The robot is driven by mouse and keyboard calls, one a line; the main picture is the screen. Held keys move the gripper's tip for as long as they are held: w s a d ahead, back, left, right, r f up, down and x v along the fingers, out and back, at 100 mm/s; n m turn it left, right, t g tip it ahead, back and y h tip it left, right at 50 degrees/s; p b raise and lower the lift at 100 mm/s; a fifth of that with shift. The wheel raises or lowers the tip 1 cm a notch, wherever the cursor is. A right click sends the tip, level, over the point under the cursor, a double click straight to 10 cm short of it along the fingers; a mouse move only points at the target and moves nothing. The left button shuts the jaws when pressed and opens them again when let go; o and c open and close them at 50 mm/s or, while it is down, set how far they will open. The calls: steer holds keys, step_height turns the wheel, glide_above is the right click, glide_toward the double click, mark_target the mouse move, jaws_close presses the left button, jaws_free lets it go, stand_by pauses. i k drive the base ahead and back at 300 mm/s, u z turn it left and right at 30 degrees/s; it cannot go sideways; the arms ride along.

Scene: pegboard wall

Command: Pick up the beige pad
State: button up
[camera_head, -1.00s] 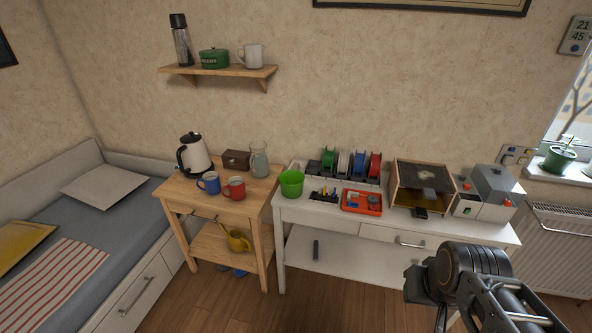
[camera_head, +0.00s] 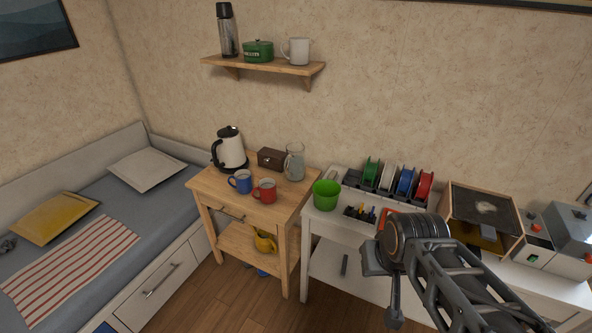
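A pale beige pad (camera_head: 146,170), like a flat square cushion, lies on the grey mattress at the head end of the bed, near the wall. Its top is uncovered. My arm reaches in from the lower right, in front of the white workbench, far to the right of the pad. My gripper (camera_head: 394,302) seems to be the dark part at the arm's end. Its fingers cannot be made out, and nothing held shows.
A yellow cushion (camera_head: 55,217) and a red-striped cloth (camera_head: 72,262) lie on the bed (camera_head: 172,206). A wooden table (camera_head: 244,203) with a kettle (camera_head: 229,149) and mugs stands between bed and workbench (camera_head: 320,222). Wooden floor (camera_head: 240,310) is open in front.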

mark_target(333, 176)
steer(key=u, duration=0.2)
steer(key=i, duration=1.3)
steer(key=z, duration=0.3)
